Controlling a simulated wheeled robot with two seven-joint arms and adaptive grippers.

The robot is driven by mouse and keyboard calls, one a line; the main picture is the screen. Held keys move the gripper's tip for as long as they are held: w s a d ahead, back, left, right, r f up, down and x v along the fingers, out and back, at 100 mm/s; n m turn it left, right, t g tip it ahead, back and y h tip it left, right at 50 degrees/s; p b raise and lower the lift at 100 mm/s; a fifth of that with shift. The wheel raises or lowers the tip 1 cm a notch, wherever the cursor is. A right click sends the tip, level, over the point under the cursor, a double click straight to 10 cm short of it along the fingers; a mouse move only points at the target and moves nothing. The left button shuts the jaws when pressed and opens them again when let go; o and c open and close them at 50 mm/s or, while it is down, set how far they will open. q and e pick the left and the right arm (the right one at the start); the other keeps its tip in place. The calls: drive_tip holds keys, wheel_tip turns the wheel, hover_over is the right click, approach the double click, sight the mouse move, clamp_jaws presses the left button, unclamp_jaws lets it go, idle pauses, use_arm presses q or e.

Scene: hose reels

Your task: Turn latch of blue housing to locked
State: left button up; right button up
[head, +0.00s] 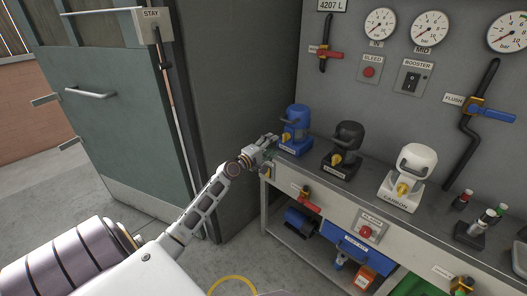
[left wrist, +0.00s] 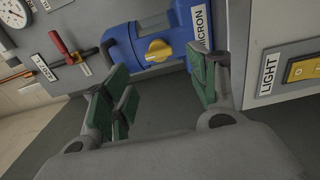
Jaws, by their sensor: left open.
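The blue housing (head: 298,117) stands at the left end of the counter, labelled MICRON in the left wrist view (left wrist: 180,30). Its yellow latch (left wrist: 158,50) is a knob with a raised grip on the front of the housing. My left gripper (head: 273,139) is just left of the housing in the head view. In the left wrist view its green-padded fingers (left wrist: 163,88) are spread wide and empty. The latch shows beyond and between them, apart from them. I cannot tell the latch's set position. My right gripper is out of view.
A black housing (head: 347,140) and a white CARBON housing (head: 415,170) stand farther right on the counter (head: 370,187). Gauges, levers and switches fill the wall behind. A green door (head: 100,110) is at the left. Free floor lies before the counter.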

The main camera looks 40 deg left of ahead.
use_arm(q)
drive_tip(key=shift+s+a, duration=0.2)
drive_tip(key=shift+s, duration=1.95)
drive_tip(key=s+d+f+m+g+y, duration=0.1)
drive_tip(key=s+d+f+m+g, duration=0.2)
drive_tip(key=f+m, duration=0.5)
drive_tip(key=s+d+f+m+g, duration=0.1)
drive_tip(key=s+f+m+g, duration=0.25)
drive_tip(key=f, duration=0.75)
drive_tip(key=s+d+f+m+g+y, duration=0.15)
drive_tip(key=s+f+m+g, duration=0.35)
drive_tip(key=f, duration=0.5)
drive_tip(key=s+d+f+m+g+h, duration=0.1)
drive_tip(key=s+d+f+g, duration=0.1)
drive_tip(key=s+d+f, duration=0.6)
drive_tip(key=s+d+f+m+g+h+p, duration=0.1)
drive_tip(key=s+d+f+m+g, duration=0.1)
drive_tip(key=s+d+f, duration=0.7)
drive_tip(key=s+d, duration=0.5)
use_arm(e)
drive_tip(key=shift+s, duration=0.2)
